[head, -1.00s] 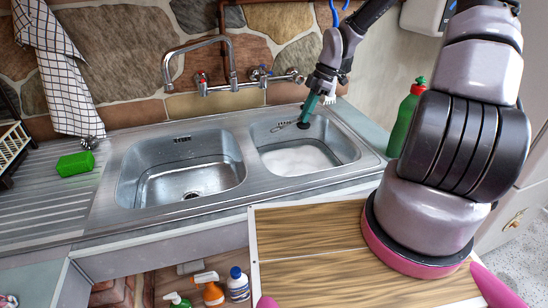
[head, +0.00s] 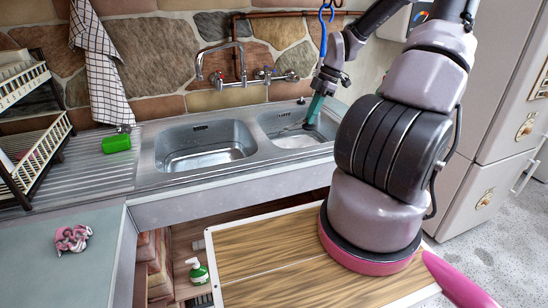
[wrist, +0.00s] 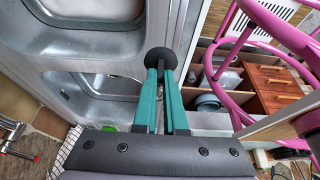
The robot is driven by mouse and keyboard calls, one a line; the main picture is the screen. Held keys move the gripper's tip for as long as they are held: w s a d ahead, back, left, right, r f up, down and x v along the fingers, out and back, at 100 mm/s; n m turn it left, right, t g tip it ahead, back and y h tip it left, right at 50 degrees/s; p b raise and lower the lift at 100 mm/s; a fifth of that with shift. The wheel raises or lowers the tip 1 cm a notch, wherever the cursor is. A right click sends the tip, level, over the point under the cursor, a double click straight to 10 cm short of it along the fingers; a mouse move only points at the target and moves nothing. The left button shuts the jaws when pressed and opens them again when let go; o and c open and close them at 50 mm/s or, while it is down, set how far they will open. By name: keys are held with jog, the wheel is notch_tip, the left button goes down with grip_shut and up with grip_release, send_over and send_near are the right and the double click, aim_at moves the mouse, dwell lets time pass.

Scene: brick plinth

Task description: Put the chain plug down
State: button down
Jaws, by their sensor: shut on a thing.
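My gripper (head: 314,106), with teal fingers, points down at the back right of the right sink basin (head: 290,141). It is shut on the black round chain plug (head: 308,125), which shows below the fingertips. In the wrist view the plug (wrist: 160,58) sits between the tips of the teal fingers, with bare metal of the sink behind it. A thin chain lies near the plug in the head view, partly hard to make out. I cannot tell how high the plug is above the metal.
The left basin (head: 205,147) looks empty. A tap (head: 222,62) stands behind the basins. A dish rack (head: 35,130) and a crumpled pink cloth (head: 73,238) are at left. A fridge (head: 510,110) stands at right.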

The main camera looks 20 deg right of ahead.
notch_tip(320, 180, down, 8)
jog(key=shift+f, duration=0.25)
jog(key=c, duration=1)
grip_release()
jog(key=shift+f, duration=0.15)
